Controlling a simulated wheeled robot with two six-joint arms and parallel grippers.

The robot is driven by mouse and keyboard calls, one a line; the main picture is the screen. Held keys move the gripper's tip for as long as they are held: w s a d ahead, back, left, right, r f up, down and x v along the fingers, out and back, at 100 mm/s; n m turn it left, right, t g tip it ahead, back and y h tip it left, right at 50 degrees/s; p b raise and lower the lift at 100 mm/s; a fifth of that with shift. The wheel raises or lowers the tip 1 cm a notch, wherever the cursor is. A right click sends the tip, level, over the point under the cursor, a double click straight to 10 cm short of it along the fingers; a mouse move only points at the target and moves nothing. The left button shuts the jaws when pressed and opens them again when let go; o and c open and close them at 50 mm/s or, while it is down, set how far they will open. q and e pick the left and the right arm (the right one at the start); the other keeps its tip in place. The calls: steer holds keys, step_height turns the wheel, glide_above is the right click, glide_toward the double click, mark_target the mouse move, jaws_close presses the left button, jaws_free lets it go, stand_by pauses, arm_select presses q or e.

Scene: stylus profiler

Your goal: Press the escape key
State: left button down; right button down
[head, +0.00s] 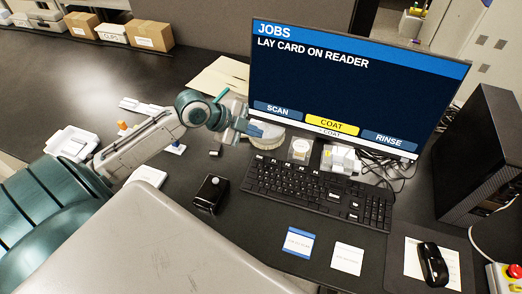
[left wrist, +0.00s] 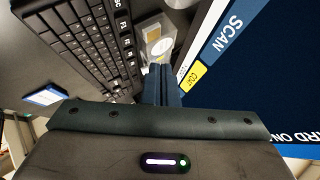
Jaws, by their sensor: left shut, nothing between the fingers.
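The black keyboard (head: 318,194) lies on the dark bench in front of the monitor. Its escape key (left wrist: 118,4) carries a white ESC label and shows at the top edge of the left wrist view, at the end of the row of F keys. In the head view that corner of the keyboard is its far left end. My left gripper (head: 257,132) is shut and empty, with blue fingers. It hangs in front of the monitor's lower left corner, above and beyond the keyboard's far left corner, apart from the keys. Its fingers (left wrist: 162,72) also show in the wrist view. My right gripper is in neither view.
The monitor (head: 350,85) reads "LAY CARD ON READER", with COAT highlighted yellow. A black box (head: 211,193) stands left of the keyboard. Two cards, one blue-edged (head: 297,243) and one white (head: 347,258), lie in front. A mouse (head: 433,264) is at right.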

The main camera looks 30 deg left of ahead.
arm_select(q)
steer(key=shift+f+b, duration=0.65)
steer(key=shift+f, duration=0.3)
steer(key=b, duration=0.5)
glide_above(256, 158)
step_height(256, 158, down, 6)
steer(key=shift+s+r, duration=0.1)
steer(key=shift+s, duration=0.05)
steer(key=shift+f, duration=0.65)
steer(key=shift+b, duration=0.3)
steer(key=shift+f+b, duration=0.35)
